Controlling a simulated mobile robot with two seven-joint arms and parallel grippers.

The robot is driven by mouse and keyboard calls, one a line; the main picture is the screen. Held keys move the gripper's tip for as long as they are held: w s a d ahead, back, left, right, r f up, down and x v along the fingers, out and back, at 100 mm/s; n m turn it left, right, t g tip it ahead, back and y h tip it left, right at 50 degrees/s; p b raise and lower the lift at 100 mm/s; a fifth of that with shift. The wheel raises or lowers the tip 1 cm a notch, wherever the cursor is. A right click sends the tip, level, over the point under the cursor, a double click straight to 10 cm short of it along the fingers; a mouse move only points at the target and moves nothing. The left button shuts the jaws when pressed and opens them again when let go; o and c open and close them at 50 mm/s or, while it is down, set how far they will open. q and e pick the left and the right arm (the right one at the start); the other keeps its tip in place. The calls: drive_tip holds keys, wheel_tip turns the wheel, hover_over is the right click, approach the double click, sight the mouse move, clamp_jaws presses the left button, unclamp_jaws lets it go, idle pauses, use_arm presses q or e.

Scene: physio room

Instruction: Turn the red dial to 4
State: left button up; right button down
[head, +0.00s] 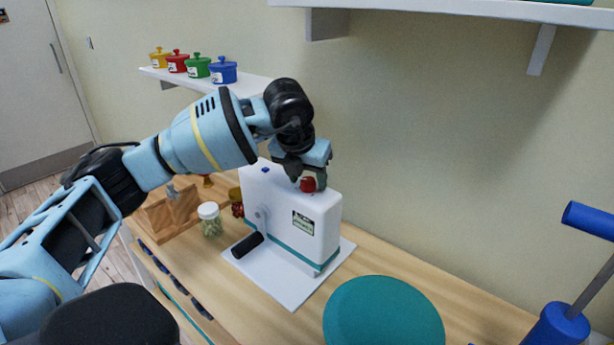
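The red dial (307,185) sits on the top of a white machine (290,215), which has a side crank with a black handle (247,245) and a small label on its front. My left gripper (305,178) points down at the dial, with its fingertips close around it. The fingers partly cover the dial, so its pointer and any numbers cannot be read. I cannot tell whether the fingers press on it. My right gripper is not in view.
The machine stands on a white base plate (318,283) on a wooden counter. A teal round pad (383,315) lies in front at right. A lidded jar (210,219) and a wooden block (171,213) stand at left. A blue-handled item (588,219) is at far right. Coloured pots (222,71) line a shelf.

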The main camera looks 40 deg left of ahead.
use_arm(q)
drive_tip(key=c, duration=0.9)
drive_tip(key=shift+c, duration=0.2)
